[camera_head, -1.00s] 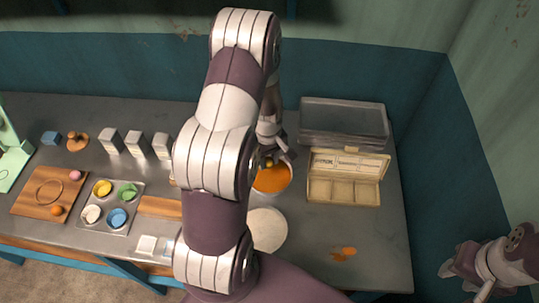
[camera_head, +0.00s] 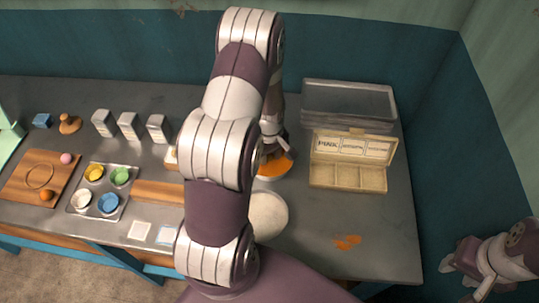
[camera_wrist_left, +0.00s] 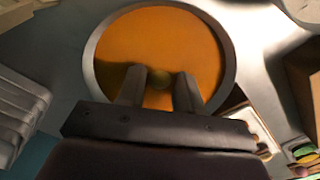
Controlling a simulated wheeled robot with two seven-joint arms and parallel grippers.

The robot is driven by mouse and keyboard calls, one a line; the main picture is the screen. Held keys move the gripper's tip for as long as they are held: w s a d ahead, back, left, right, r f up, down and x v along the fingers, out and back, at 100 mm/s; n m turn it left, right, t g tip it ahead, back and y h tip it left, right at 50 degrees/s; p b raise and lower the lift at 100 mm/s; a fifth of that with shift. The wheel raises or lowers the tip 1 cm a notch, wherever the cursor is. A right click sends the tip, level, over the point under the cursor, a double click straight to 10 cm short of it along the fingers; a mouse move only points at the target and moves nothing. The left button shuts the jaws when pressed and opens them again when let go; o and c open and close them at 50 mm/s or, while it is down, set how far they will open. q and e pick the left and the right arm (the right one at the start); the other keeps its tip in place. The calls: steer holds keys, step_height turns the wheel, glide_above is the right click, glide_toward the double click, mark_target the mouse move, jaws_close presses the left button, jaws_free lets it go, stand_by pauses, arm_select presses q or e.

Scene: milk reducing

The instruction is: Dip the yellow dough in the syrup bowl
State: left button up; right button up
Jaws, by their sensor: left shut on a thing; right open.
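The syrup bowl (camera_head: 274,179), filled with orange syrup (camera_head: 277,166), stands at the middle of the table, partly hidden by my left arm. It fills the upper middle of the left wrist view, where its grey rim (camera_wrist_left: 229,60) shows. My left gripper (camera_head: 276,148) is over the bowl, pointing down. In the left wrist view its two fingers are shut on the small yellow dough (camera_wrist_left: 160,80), which looks dark there. The dough is at or just above the syrup; I cannot tell whether they touch. The head view hides the dough. My right gripper (camera_head: 463,275) is open at the lower right, away from the table.
A white round plate (camera_head: 268,215) lies in front of the bowl. An open compartment box (camera_head: 348,176) and stacked clear trays (camera_head: 348,105) stand to the right. A tray of coloured cups (camera_head: 98,190) and a wooden board (camera_head: 40,177) are at left. Orange bits (camera_head: 347,242) lie at front right.

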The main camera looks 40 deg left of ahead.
mark_target(270, 157)
arm_select(q)
steer(key=shift+f, duration=0.3)
stand_by(0.9)
steer(key=shift+r, duration=0.15)
stand_by(1.3)
steer(key=shift+r+p, duration=3.25)
steer(key=shift+r, duration=0.4)
step_height(270, 157, up, 4)
steer(key=p, duration=0.3)
